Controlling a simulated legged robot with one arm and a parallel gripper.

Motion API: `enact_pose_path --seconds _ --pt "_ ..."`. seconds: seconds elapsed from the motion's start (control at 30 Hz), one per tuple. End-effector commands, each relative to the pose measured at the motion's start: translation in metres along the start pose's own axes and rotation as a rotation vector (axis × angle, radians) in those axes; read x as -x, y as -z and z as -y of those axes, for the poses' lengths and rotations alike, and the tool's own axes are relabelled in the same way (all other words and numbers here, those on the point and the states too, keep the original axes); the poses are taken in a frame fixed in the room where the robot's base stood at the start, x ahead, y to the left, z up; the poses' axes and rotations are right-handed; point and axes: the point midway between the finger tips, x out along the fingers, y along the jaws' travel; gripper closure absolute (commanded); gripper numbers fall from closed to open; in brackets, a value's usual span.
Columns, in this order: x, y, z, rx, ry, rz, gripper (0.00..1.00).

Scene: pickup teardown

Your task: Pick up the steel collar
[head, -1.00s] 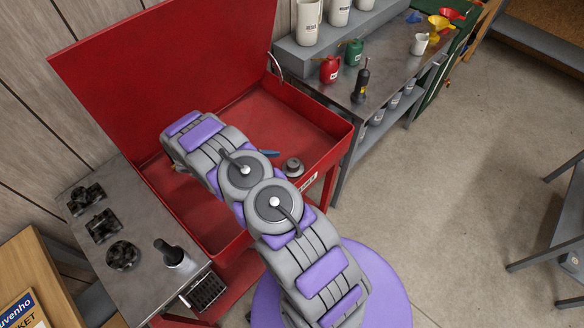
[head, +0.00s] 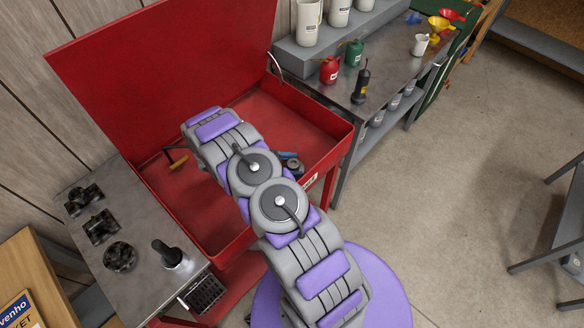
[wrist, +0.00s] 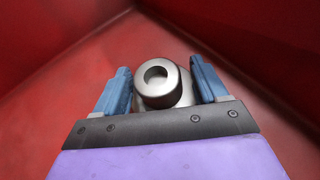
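The steel collar (wrist: 160,84) is a grey round piece with a hole in its top and a wider base. It sits on the red floor of the tray, near a corner in the wrist view. My gripper (wrist: 164,82) is open, with one blue finger on each side of the collar. The fingers are close to its sides; I cannot tell whether they touch.
The red tray (head: 335,130) has raised walls and a tall upright lid (head: 165,65). A wooden-handled tool (head: 177,163) lies inside on the left. A bench with dark parts (head: 122,256) stands at left, and a bench with a red can (head: 330,70) at right.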

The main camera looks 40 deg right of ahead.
Motion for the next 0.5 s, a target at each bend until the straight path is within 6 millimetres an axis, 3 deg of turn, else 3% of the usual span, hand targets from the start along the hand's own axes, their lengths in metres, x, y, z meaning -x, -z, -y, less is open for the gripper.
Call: enact_pose_path --seconds 0.07,0.5 --pt "-0.0002 -0.0001 -0.0003 0.000 0.000 0.000 0.37" --pt "0.0000 0.0009 0.0002 0.000 0.001 -0.001 0.79"
